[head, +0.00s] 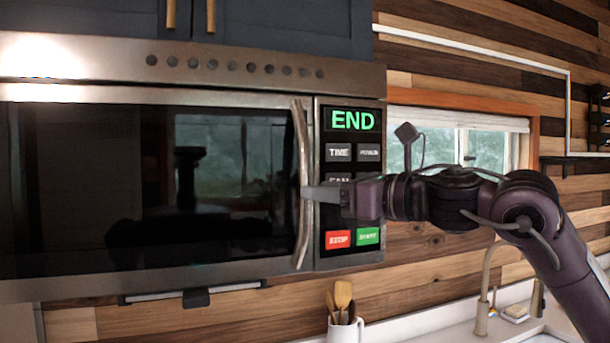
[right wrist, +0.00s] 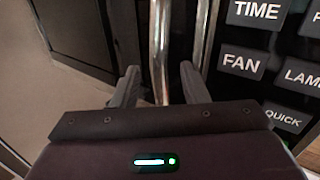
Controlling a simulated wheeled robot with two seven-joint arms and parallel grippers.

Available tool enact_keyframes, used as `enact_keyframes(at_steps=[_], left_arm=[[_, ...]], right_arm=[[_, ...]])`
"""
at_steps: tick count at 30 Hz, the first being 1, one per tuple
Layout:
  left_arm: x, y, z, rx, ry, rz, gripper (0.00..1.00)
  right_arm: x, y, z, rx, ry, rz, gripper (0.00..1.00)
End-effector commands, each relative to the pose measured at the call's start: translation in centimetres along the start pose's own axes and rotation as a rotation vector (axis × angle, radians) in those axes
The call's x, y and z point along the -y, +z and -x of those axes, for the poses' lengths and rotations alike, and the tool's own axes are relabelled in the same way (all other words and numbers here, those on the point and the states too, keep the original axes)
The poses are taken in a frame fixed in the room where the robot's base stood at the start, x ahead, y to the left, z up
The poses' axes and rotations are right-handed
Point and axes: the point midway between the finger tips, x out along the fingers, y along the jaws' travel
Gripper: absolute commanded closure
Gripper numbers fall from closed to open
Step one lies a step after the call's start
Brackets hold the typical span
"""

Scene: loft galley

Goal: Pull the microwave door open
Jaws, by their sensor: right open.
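The microwave (head: 130,180) hangs under dark cabinets, and its dark glass door is shut. The curved metal handle (head: 302,240) runs vertically along the door's right edge, beside the button panel (head: 350,200). My right gripper (head: 312,193) reaches in from the right at mid-height of the handle. In the right wrist view the gripper (right wrist: 158,88) is open, with one finger on each side of the handle (right wrist: 163,50). Whether either finger touches the handle cannot be told. My left gripper is not in view.
Dark upper cabinets (head: 290,28) sit above the microwave. A utensil holder (head: 345,330) with wooden spoons stands below on the counter. A faucet (head: 485,290) and sink are at the lower right. A window (head: 460,148) is behind my right arm.

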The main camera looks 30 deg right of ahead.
Motion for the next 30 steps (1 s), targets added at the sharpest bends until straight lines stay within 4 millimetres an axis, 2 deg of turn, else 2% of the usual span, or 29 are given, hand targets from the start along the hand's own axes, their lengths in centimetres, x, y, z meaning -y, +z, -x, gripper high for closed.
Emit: enact_keyframes(at_steps=[1,6,12,20,28,30], left_arm=[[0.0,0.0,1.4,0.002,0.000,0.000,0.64],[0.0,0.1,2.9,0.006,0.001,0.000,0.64],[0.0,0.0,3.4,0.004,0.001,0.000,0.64],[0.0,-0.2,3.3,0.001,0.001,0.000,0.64],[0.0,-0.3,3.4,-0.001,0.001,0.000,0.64],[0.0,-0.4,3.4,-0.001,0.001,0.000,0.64]], right_arm=[[0.0,0.6,-0.8,-0.003,0.003,-0.003,0.60],[0.0,0.4,-2.8,-0.001,0.002,-0.004,0.60],[0.0,0.1,-3.9,0.000,0.000,-0.002,0.60],[0.0,-0.1,-3.9,0.000,-0.001,-0.001,0.61],[-0.1,-0.1,-3.9,0.000,0.000,-0.002,0.96],[-0.1,-0.1,-3.9,0.000,0.000,-0.002,1.00]])
